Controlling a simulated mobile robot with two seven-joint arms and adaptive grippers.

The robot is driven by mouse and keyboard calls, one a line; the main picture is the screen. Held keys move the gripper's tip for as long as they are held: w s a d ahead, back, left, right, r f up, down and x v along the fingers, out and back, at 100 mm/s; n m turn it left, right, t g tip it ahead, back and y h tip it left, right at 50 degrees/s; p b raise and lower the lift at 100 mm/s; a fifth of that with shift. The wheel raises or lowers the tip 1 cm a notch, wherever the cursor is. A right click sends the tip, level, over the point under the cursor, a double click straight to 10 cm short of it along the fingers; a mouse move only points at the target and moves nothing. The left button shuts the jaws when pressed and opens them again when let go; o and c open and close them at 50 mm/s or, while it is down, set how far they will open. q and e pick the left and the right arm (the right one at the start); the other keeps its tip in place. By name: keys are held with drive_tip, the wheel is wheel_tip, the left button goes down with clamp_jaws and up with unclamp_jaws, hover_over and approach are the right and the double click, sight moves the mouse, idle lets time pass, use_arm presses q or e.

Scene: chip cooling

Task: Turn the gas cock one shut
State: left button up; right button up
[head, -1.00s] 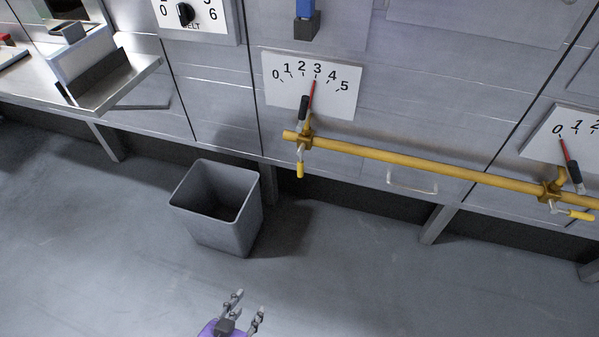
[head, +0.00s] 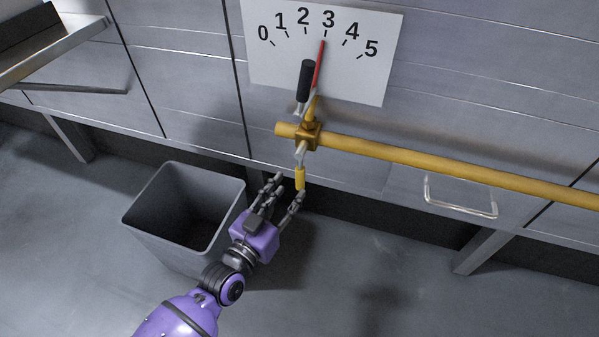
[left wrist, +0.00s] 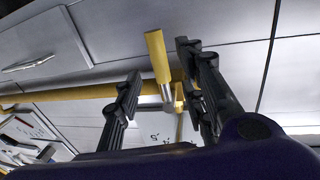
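The gas cock's yellow handle (head: 300,178) hangs straight down below its brass body (head: 308,136), near the left end of the yellow pipe (head: 420,166). My left gripper (head: 285,188) is open, just below and around the handle's lower end. In the left wrist view, the yellow handle (left wrist: 157,56) stands between the spread fingers of the gripper (left wrist: 162,68), with gaps on both sides. Contact cannot be told. My right gripper is not in view.
A black-gripped lever (head: 306,80) rises above the cock, and a red needle (head: 319,64) points at 3 on the white dial (head: 362,72). A grey bin (head: 184,252) stands left of my left gripper. A metal drawer handle (head: 460,208) is to the right.

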sight(298, 181)
use_arm(q)
drive_tip(key=x, duration=0.2)
drive_tip(key=b+x, duration=0.1)
drive_tip(key=x, duration=0.2)
drive_tip(key=shift+w+d+f, duration=0.1)
drive_tip(key=shift+d+f, duration=0.05)
drive_tip(key=shift+f, duration=0.05)
drive_tip(key=shift+w+d+b, duration=0.3)
drive_tip(key=shift+w, duration=0.25)
clamp_jaws()
